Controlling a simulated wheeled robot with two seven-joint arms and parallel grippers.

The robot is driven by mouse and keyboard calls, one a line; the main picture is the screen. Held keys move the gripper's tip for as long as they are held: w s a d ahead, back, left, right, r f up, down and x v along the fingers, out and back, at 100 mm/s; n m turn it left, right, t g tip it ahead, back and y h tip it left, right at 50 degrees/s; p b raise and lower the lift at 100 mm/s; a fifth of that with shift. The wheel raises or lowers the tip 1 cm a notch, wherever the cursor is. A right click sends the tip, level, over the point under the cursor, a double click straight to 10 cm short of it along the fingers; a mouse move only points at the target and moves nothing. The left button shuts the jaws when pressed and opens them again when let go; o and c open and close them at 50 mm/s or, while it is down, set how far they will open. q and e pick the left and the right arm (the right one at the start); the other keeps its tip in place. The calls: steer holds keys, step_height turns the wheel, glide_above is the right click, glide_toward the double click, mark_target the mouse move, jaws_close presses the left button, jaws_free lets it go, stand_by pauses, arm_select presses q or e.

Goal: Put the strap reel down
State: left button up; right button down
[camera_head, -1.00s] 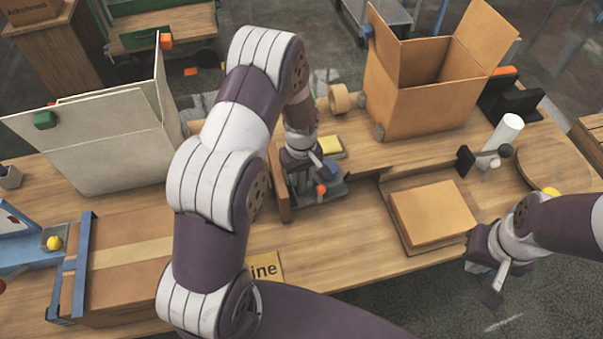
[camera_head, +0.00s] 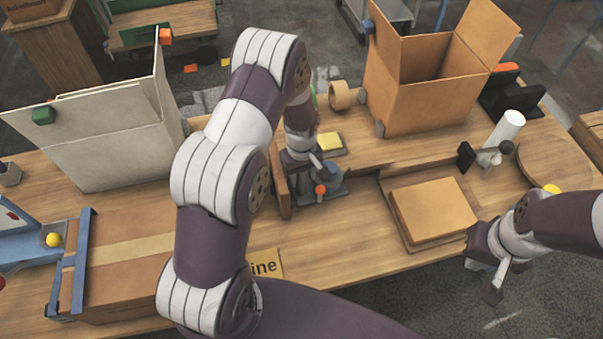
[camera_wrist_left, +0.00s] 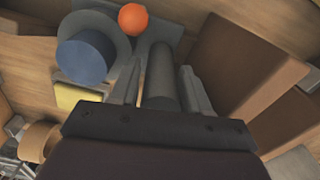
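No part is labelled as the strap reel; a grey disc with a blue hub (camera_wrist_left: 85,58) looks most like a reel. It lies beside an orange ball (camera_wrist_left: 132,18), and both show in the head view as a blue part (camera_head: 330,170) and an orange knob (camera_head: 320,189). My left gripper (camera_head: 316,163) is low over the table beside them. In the left wrist view a grey cylinder (camera_wrist_left: 161,75) stands between its fingers (camera_wrist_left: 160,88); whether they press on it is unclear. My right gripper (camera_head: 494,282) hangs off the table's front edge, its fingertips unclear.
A brown upright panel (camera_head: 280,183) stands close left of the left gripper. A yellow block (camera_head: 329,142) and a tan roll (camera_head: 340,96) lie behind it. A flat carton (camera_head: 435,210) in a tray is to the right; open boxes stand at the back.

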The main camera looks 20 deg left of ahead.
arm_select(q)
steer(key=shift+r, duration=0.4)
steer(key=shift+r+p, duration=0.3)
steer(key=shift+r, duration=0.05)
step_height(320, 180, up, 11)
steer(key=shift+f+b, duration=0.1)
steer(key=shift+b, duration=0.95)
steer(key=shift+s+r, duration=0.15)
steer(key=shift+r, duration=0.25)
steer(key=s+d+r+m, duration=0.1)
steer(key=s+m, duration=0.3)
steer(key=s, duration=0.3)
steer(key=s+d+r+m+t, duration=0.1)
steer(key=s+d+r+m, duration=0.1)
steer(key=s+m, duration=0.3)
steer(key=s, duration=0.3)
steer(key=shift+d+r+m, duration=0.2)
steer(key=shift+r+m, duration=0.05)
steer(key=shift+m, duration=0.05)
steer(key=shift+s, duration=0.15)
